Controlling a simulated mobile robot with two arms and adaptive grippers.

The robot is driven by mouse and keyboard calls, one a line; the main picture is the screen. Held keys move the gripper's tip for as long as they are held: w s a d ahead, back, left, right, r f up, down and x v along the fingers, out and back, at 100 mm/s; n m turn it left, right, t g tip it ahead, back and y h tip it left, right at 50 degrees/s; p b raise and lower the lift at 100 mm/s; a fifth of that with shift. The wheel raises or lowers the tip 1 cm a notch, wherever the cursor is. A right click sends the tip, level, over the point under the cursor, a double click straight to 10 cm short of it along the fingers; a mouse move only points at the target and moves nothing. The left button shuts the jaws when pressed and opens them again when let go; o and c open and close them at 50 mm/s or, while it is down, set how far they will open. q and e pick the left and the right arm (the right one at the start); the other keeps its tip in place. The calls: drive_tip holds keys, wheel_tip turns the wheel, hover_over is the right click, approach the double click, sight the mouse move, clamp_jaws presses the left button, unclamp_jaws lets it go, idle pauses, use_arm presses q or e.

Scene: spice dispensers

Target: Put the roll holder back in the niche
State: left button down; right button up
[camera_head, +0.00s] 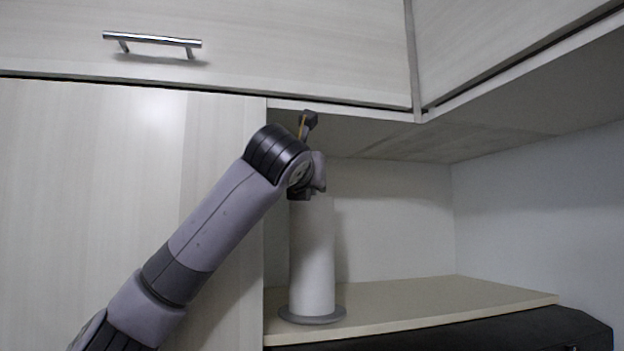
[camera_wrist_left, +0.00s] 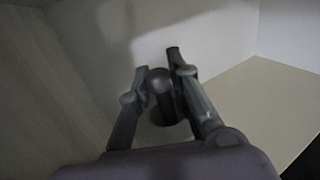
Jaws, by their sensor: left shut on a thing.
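The roll holder has a white paper roll (camera_head: 312,262) on a round grey base (camera_head: 314,317). It stands upright over the pale niche shelf (camera_head: 430,298), near the left wall. I cannot tell whether the base touches the shelf. My left gripper (camera_head: 306,192) is at the top of the holder, partly hidden by its own wrist. In the left wrist view the fingers (camera_wrist_left: 157,72) are closed around the dark top knob (camera_wrist_left: 162,86). The roll below is mostly hidden there. My right gripper is not in view.
Upper cabinets hang low over the niche, one with a metal handle (camera_head: 152,40). A tall pale panel (camera_head: 90,200) bounds the niche at left. The shelf right of the roll is clear up to the side wall (camera_head: 540,215). A dark appliance (camera_head: 500,335) sits below the shelf edge.

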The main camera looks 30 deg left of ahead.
use_arm(q)
drive_tip(key=shift+d, duration=0.1)
drive_tip(key=c, duration=1.5)
unclamp_jaws()
drive_tip(key=shift+f, duration=0.1)
drive_tip(key=shift+b+v, duration=3.25)
drive_tip(key=shift+v, duration=2.8)
drive_tip(key=shift+f, duration=0.15)
